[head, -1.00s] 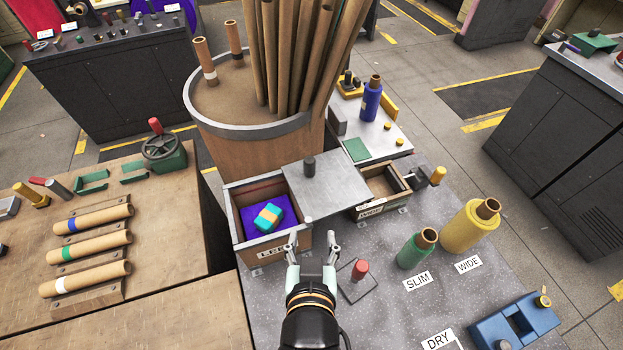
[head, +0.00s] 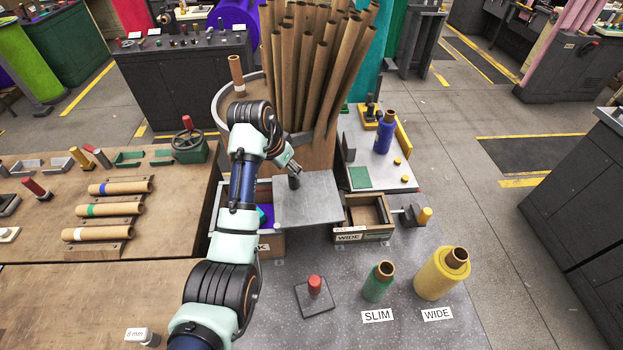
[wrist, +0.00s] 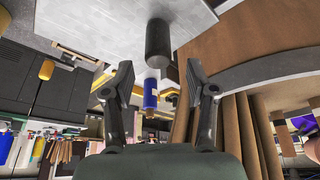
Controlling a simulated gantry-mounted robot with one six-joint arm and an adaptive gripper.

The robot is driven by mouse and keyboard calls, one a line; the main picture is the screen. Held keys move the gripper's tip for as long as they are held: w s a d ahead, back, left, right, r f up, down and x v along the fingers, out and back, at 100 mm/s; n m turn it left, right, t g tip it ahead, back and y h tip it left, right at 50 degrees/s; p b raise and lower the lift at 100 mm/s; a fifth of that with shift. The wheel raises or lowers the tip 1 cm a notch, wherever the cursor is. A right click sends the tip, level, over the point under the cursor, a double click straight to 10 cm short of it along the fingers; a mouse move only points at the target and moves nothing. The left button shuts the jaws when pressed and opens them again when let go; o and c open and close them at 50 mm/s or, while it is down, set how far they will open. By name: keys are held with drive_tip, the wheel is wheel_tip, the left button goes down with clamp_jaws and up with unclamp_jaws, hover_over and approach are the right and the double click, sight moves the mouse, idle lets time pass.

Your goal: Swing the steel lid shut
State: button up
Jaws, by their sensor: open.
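The steel lid (head: 318,208) is a flat grey plate at the right of the wooden box (head: 272,244); it leaves part of the box open. Through that opening purple lining (head: 267,214) shows; my arm hides much of the box. A dark upright knob (head: 294,181) stands on the lid. My gripper (head: 291,167) is at the knob. In the wrist view the lid (wrist: 95,22) fills the top, and the knob (wrist: 159,40) shows beyond and between the spread fingers (wrist: 160,85). The fingers are open and empty; contact with the knob cannot be told.
A barrel of cardboard tubes (head: 318,75) stands close behind the lid. A small open wooden tray (head: 366,213) marked WIDE is to the right. A red-knobbed plate (head: 314,292), a green roll (head: 379,284) and a yellow roll (head: 440,275) stand in front.

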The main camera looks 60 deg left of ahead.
sight(306, 191)
drive_tip(key=b+x, duration=0.1)
drive_tip(key=x, duration=0.5)
drive_tip(key=shift+w+f, duration=0.2)
drive_tip(key=shift+f, duration=0.05)
clamp_jaws()
